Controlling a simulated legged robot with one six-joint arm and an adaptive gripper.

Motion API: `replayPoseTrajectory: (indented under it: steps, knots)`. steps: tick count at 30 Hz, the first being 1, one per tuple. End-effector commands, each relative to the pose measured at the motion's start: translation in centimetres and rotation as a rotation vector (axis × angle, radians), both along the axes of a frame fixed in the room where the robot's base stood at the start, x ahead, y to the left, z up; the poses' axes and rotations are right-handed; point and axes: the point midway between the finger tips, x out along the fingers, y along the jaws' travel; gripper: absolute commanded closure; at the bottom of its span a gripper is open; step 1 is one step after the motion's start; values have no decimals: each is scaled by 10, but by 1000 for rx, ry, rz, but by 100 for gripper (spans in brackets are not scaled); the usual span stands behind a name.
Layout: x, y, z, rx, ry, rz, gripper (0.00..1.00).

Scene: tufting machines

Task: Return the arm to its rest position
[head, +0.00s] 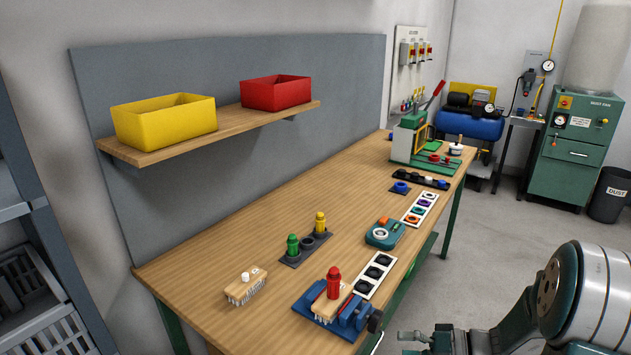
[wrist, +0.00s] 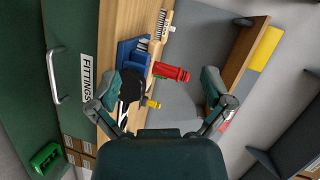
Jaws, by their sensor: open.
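My arm shows at the right edge of the head view, beside the front edge of the workbench (head: 215,265). My gripper (head: 425,342) is partly cut off at the bottom of that view, in front of the bench. In the wrist view my gripper (wrist: 162,88) has its two fingers spread wide, with nothing held between them.
A blue fixture (head: 345,320) with a dark knob sits at the bench's near edge. A brush (head: 246,287) lies left of it. A shelf (head: 215,130) holds yellow and red bins. Grey floor (head: 500,240) right of the bench is open. Drawers marked FITTINGS (wrist: 70,85) show in the wrist view.

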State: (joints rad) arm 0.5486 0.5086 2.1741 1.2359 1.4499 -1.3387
Motion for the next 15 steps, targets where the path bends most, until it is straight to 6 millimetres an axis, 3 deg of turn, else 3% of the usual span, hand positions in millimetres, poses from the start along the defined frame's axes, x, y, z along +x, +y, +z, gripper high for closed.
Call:
replayPoseTrajectory:
  steps: [6, 15]
  knots:
    - [-39, 38, 36, -234, 118, 161, 0]
    - [-93, 58, 69, -608, 203, 218, 0]
